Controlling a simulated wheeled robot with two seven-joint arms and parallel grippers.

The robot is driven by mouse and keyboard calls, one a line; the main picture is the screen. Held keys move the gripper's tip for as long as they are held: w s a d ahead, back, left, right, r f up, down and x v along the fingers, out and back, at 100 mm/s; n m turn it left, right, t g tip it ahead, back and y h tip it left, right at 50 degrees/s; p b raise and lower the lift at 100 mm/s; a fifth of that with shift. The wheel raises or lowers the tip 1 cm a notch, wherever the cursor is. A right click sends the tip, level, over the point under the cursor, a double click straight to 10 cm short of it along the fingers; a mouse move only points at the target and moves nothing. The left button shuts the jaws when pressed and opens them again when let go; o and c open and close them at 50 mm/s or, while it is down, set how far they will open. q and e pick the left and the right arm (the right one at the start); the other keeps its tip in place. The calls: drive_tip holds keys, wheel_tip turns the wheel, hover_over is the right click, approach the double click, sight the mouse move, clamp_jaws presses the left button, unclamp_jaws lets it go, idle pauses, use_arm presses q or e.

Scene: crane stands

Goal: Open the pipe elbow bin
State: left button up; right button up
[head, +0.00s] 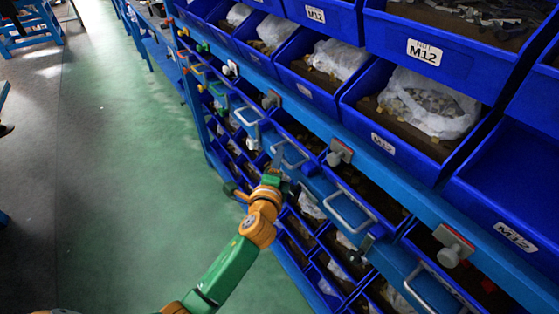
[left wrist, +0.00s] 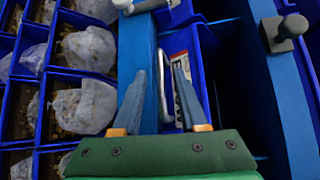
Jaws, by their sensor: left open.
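My left gripper (head: 279,158) reaches in from below to the front of the blue rack, beside a metal pull handle (head: 293,153). In the left wrist view my left gripper (left wrist: 159,75) is open, and a pale upright handle (left wrist: 161,88) shows between its two fingers. I cannot tell whether a finger touches it. Behind that handle is a blue bin (left wrist: 202,75) with a white and red label, partly hidden by the right finger. No readable label tells which bin holds pipe elbows. My right gripper is not in view.
Upper blue bins hold bagged parts and carry M12 labels (head: 424,52). Grey knobs (head: 340,152) and more handles (head: 349,212) stick out along the rack rails. Lower bins hold bags (left wrist: 83,107). The green floor (head: 130,150) left of the rack is clear.

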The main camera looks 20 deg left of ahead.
use_arm(q)
clamp_jaws()
idle(1.5)
